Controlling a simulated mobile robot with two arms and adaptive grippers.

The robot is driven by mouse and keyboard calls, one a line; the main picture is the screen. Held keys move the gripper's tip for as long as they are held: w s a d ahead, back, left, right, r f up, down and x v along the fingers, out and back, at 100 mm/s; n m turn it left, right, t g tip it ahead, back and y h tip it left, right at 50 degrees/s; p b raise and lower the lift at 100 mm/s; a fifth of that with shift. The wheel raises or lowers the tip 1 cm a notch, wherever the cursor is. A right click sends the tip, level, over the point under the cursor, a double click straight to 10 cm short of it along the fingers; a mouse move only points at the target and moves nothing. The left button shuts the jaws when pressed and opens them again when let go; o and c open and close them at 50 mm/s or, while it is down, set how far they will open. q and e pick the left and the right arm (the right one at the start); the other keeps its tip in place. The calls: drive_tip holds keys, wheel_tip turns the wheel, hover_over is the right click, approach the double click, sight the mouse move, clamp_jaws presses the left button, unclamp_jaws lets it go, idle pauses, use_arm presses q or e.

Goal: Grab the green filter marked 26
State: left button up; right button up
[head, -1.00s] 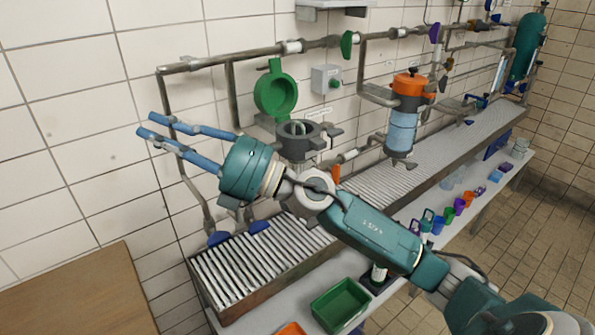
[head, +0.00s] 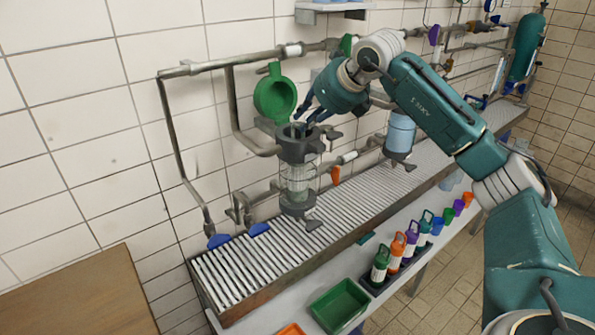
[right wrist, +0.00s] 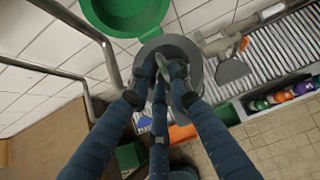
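An open housing (head: 297,148) with a dark ring, a clear body and a green lid (head: 274,98) stands at the wall pipe. A pale cartridge (head: 297,182) shows through its clear body; no number is legible. My right gripper (head: 306,118) is at the housing mouth, fingers pointing down into it. In the right wrist view its fingertips (right wrist: 163,78) are close together around a greyish-green piece (right wrist: 162,67) inside the ring; whether they grip it is unclear. A green-capped bottle-like filter (head: 380,263) stands in the front rack, its mark unreadable. My left gripper is not in view.
Orange- and purple-capped filters (head: 397,252) stand beside the green-capped one. A green bin (head: 340,305) and an orange bin (head: 291,329) are on the lower shelf. Slatted grating (head: 240,275) runs below the housing. A blue canister (head: 400,133) is partly behind my right arm.

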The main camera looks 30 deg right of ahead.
sight(298, 126)
drive_tip(key=p+x, duration=0.1)
drive_tip(key=x, duration=0.5)
drive_tip(key=shift+s, duration=0.1)
